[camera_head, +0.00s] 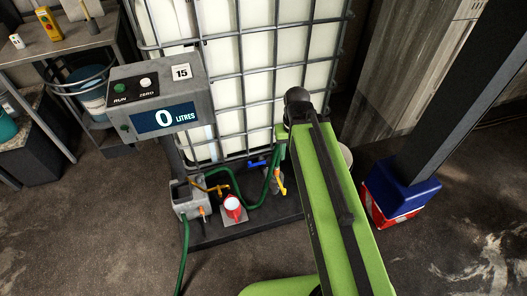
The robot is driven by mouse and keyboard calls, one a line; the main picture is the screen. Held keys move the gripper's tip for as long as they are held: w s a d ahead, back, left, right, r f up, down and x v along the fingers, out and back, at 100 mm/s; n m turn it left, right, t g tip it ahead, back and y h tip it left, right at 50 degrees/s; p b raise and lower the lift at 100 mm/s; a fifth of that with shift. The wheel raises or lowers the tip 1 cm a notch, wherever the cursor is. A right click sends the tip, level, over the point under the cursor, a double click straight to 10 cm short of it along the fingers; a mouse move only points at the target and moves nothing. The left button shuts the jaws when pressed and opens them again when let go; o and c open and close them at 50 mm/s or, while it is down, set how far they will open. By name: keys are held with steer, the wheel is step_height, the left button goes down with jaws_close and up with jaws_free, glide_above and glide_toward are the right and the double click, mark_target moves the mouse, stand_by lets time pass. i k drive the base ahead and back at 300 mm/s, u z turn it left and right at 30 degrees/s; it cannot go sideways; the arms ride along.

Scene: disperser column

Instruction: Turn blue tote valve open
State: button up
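The blue tote valve (257,163) is a small blue handle low on the front of the caged white tote (240,105), close above the dark base. It lies roughly level in the picture, and its far right end is close to my gripper. My gripper (281,184) hangs down at the far end of my green arm, just right of the blue valve, with orange at its tip. A gap seems to separate the two, but depth is hard to judge. The fingers are too small to tell whether they are open or shut.
A grey meter box (160,100) reads 0 litres on a post left of the tote. A green hose (222,178) curls over the dark base beside a red-and-white item (233,207). A blue-footed post (400,188) stands at right.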

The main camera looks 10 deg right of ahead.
mark_target(249, 166)
steer(key=z, duration=0.05)
steer(key=i, duration=0.95)
steer(key=u, duration=0.4)
